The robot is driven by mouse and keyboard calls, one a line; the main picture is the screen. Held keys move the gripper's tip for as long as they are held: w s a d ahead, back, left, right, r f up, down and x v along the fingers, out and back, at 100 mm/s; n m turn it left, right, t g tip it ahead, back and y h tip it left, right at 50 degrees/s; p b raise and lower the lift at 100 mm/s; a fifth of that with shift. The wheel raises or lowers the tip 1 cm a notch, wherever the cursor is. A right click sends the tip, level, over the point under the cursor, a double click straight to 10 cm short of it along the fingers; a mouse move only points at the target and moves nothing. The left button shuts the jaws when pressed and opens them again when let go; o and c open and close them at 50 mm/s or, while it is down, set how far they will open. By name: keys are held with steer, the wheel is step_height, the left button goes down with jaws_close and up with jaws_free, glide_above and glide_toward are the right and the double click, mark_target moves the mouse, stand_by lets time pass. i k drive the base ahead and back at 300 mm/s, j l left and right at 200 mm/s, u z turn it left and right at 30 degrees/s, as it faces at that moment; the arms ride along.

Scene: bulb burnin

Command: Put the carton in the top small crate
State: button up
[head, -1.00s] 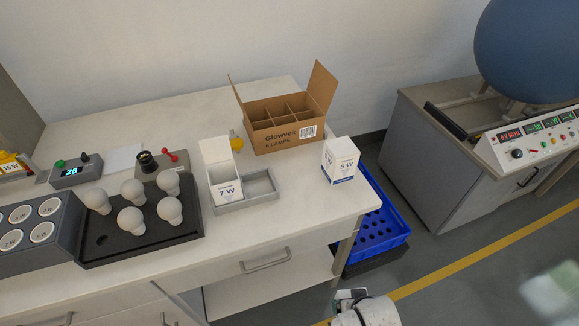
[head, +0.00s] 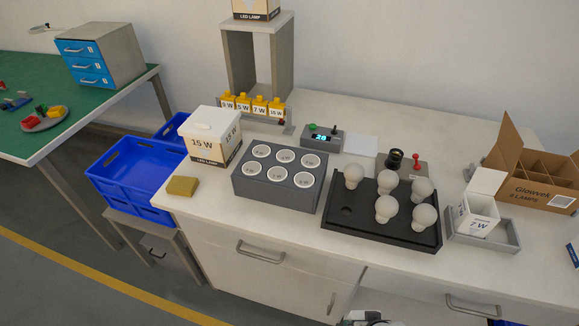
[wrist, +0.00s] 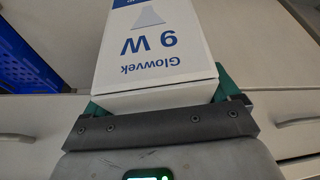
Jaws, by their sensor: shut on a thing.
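My gripper (wrist: 163,96) is shut on a white carton (wrist: 158,60) with blue print "Glowvek 9 W" in the wrist view; its far end runs out of the frame. The head view does not show the held carton; only a small part of my arm shows at its bottom edge. Blue crates stand beyond the table's left end in the head view. The near one (head: 125,165) looks stacked on another and sits on a low grey stand; I see no carton in its visible part. Another blue crate (head: 172,128) is partly hidden behind. Blue crate wall (wrist: 22,55) shows at left in the wrist view.
A white 15 W box (head: 210,138) and a tan block (head: 182,186) stand near the table's left end, by the crates. A socket block (head: 275,190), a bulb tray (head: 345,232) and a 7 W carton (head: 476,218) fill the table. Floor is clear in front.

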mark_target(146, 174)
steer(key=i+j+u, duration=0.1)
steer(key=u, duration=0.4)
steer(key=i+j+u, duration=0.1)
steer(key=u, duration=0.4)
steer(key=i+j+u, duration=0.15)
steer(key=u, duration=0.35)
steer(key=i+j+u, duration=0.15)
steer(key=i+u, duration=0.2)
steer(key=i+j+u, duration=0.1)
steer(key=i+u, duration=0.25)
steer(key=i+j+z, duration=0.1)
steer(key=i+z, duration=0.4)
steer(key=i+j+z, duration=0.25)
steer(key=z, duration=0.2)
steer(key=i, duration=0.05)
